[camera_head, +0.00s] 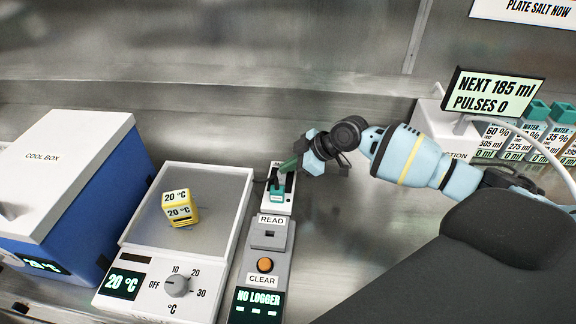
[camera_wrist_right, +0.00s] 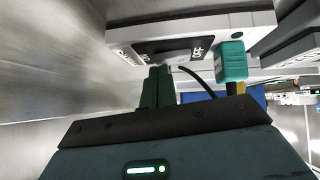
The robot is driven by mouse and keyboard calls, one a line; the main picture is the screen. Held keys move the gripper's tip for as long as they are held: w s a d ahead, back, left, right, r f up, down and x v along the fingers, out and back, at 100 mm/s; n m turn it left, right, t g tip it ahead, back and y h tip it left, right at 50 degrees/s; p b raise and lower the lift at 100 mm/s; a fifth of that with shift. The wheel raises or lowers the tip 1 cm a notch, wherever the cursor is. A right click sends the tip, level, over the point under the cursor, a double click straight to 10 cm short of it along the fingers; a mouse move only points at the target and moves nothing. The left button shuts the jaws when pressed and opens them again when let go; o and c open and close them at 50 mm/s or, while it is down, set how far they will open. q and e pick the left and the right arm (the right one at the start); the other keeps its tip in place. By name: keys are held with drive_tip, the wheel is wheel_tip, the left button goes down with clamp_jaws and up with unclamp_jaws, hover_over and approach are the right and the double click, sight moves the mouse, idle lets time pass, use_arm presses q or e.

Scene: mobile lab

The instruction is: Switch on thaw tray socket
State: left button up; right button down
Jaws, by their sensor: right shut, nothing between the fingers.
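The white socket (camera_head: 281,207) stands right of the thaw tray (camera_head: 243,180), with a teal plug (camera_head: 277,190) in it. In the right wrist view the socket (camera_wrist_right: 135,58) fills the top; its dark switch (camera_wrist_right: 170,48) carries the word OFF, beside the teal plug (camera_wrist_right: 232,62). My right gripper (camera_head: 287,165) is shut and empty, its green fingers at the far end of the socket. In the wrist view its fingertips (camera_wrist_right: 157,72) are just below the switch; I cannot tell whether they touch. The fingers partly hide the switch in the head view. My left gripper is not in view.
A blue cool box (camera_head: 75,210) stands at left. The READ/CLEAR logger unit (camera_head: 270,235) is in front of the socket. Bottles (camera_head: 530,130) stand at right.

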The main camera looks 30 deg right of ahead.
drive_tip(key=shift+s+f, duration=0.1)
drive_tip(key=shift+f, duration=0.25)
drive_tip(key=shift+s+a+p, duration=0.25)
drive_tip(key=shift+p, duration=0.1)
drive_tip(key=shift+s+a+r, duration=0.1)
drive_tip(key=shift+s+a, duration=0.2)
drive_tip(key=shift+s, duration=0.15)
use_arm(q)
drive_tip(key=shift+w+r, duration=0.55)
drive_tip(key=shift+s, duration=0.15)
use_arm(e)
drive_tip(key=shift+d+r, duration=0.25)
drive_tip(key=shift+d, duration=0.05)
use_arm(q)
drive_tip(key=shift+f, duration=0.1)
use_arm(e)
drive_tip(key=v, duration=0.7)
drive_tip(key=shift+r, duration=0.25)
